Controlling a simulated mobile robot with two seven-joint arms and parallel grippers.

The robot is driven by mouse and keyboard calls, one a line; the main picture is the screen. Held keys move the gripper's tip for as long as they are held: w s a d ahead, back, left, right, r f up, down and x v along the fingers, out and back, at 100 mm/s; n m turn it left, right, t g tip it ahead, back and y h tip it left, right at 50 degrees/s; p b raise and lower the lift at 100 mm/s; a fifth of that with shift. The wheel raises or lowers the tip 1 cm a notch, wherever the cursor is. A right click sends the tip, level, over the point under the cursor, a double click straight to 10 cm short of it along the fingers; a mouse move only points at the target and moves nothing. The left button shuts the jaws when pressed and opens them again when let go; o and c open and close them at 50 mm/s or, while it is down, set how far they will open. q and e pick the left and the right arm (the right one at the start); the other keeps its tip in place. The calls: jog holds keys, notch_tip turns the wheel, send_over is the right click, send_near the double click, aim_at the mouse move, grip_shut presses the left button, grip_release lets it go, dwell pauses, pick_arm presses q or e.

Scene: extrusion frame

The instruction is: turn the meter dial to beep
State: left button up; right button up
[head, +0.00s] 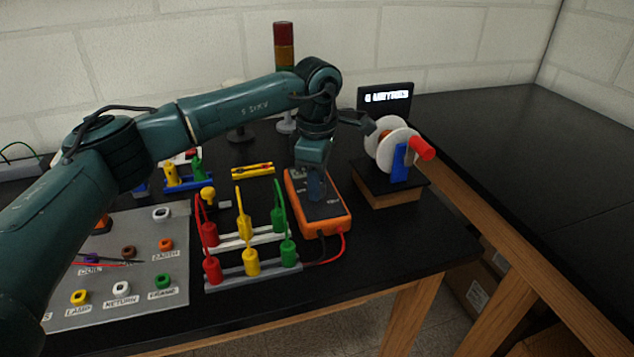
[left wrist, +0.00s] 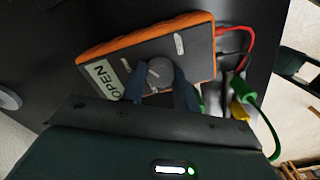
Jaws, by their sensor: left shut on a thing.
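The orange meter (head: 327,213) with a dark face lies on the black table, near the front edge. My left gripper (head: 316,192) reaches down onto it from above and hides the dial in the head view. In the left wrist view the grey round dial (left wrist: 160,72) sits between the two fingers of my left gripper (left wrist: 159,88), which are shut on it. The meter's display (left wrist: 104,77) reads OPEN. A red and a dark lead come out of the meter's end. My right gripper is in neither view.
Racks with red, yellow and green plugs (head: 252,262) stand left of the meter. A grey labelled panel (head: 130,285) lies further left. A white reel (head: 382,150) on a wooden block stands at the right, with a small lit display (head: 385,97) behind. The right-hand table is bare.

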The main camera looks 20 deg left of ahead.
pick_arm(q)
jog(key=m, duration=0.6)
jog(key=shift+m+b, duration=0.3)
jog(key=shift+b, duration=0.1)
jog(key=m, duration=0.6)
dwell(0.3)
jog(key=o, duration=1)
jog(key=shift+r, duration=0.15)
notch_tip(320, 180, up, 13)
